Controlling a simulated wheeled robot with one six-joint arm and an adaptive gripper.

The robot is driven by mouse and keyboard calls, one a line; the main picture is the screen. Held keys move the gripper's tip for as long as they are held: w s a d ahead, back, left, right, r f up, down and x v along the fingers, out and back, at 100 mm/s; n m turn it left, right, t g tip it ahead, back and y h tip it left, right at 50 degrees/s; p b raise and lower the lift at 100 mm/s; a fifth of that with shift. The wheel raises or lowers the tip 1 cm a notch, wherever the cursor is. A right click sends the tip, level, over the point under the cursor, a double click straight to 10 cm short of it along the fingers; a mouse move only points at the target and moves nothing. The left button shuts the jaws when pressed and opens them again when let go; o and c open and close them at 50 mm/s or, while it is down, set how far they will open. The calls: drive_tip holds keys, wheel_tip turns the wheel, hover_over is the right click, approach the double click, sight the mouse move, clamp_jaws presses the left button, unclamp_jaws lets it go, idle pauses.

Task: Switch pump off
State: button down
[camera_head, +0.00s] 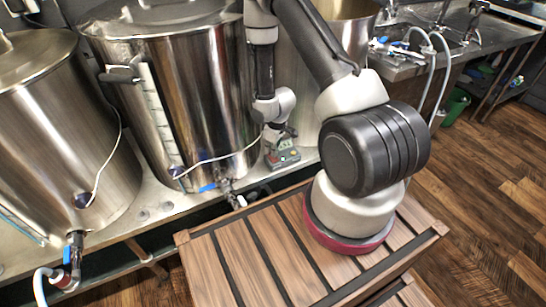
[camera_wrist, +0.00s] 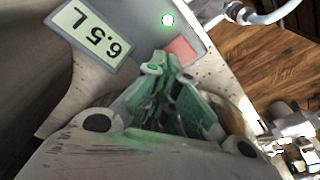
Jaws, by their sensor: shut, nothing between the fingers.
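A small grey control box (camera_head: 288,161) stands on the metal bench between two kettles in the head view.
Large steel kettles (camera_head: 190,90) stand along the bench, close to my arm. A blue-handled valve (camera_head: 209,187) and thin white cables lie near the box. A sink counter (camera_head: 400,65) is at the back right. Wooden floor (camera_head: 480,170) is open at the right.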

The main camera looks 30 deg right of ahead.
drive_tip(key=shift+r, duration=3)
drive_tip(key=s+d+r+m+g+h, duration=0.2)
drive_tip(key=s+d+r+g, duration=0.25)
drive_tip(key=s, duration=0.55)
drive_tip(key=s+a+r+m+t, duration=0.1)
drive_tip(key=s+r, duration=0.4)
drive_tip(key=r, duration=0.8)
drive_tip(key=s+a+r+m+t, duration=0.1)
drive_tip(key=s+r+t, duration=0.3)
drive_tip(key=r, duration=0.9)
drive_tip(key=s+a+r+m+t+y, duration=0.1)
drive_tip(key=s+r, duration=0.5)
drive_tip(key=r, duration=0.7)
drive_tip(key=shift+s+a+r+m+t, duration=0.35)
drive_tip(key=shift+a+m+t, duration=0.15)
drive_tip(key=shift+t, duration=0.15)
